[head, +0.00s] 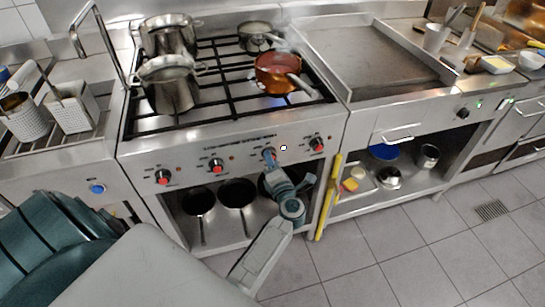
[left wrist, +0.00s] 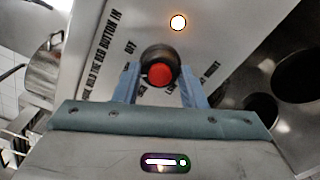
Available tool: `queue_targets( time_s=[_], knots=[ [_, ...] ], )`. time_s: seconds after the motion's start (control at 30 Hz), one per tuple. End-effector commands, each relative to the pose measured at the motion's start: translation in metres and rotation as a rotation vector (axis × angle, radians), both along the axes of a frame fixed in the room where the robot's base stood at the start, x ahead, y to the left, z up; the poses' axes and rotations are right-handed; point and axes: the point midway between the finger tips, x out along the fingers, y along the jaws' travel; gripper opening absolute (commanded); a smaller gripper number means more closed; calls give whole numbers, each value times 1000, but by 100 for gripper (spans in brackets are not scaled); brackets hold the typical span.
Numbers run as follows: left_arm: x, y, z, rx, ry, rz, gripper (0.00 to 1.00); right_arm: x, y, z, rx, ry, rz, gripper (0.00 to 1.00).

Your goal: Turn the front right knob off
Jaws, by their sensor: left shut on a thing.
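The stove front (head: 240,148) has a row of round knobs with red centres. My left gripper (head: 270,158) is at the third knob from the left, which it mostly hides in the head view. In the left wrist view the gripper's blue fingers (left wrist: 160,92) are shut around the sides of this dark knob with a red centre (left wrist: 161,74). Printed lettering lies around it. The rightmost knob (head: 316,145) is free, right of the gripper. A blue flame shows by the copper-coloured pan (head: 278,72) at the front right burner. My right gripper is not in view.
Steel pots (head: 168,85) stand on the left burners and a small pot (head: 257,36) at the back right. Pans (head: 237,193) sit on the shelf below the knobs. A flat griddle (head: 375,60) adjoins on the right. A yellow bar (head: 329,195) stands at the stove's right edge.

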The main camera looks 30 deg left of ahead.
Motion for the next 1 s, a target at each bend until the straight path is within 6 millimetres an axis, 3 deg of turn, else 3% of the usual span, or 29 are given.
queue_targets(
  time_s=[0.5, 1.0],
  knots=[
    [0, 0, 5, 264, 310, -1, 15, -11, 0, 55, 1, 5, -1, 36],
    [0, 0, 1, 416, 488, 1, 15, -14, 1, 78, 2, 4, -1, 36]
  ],
)
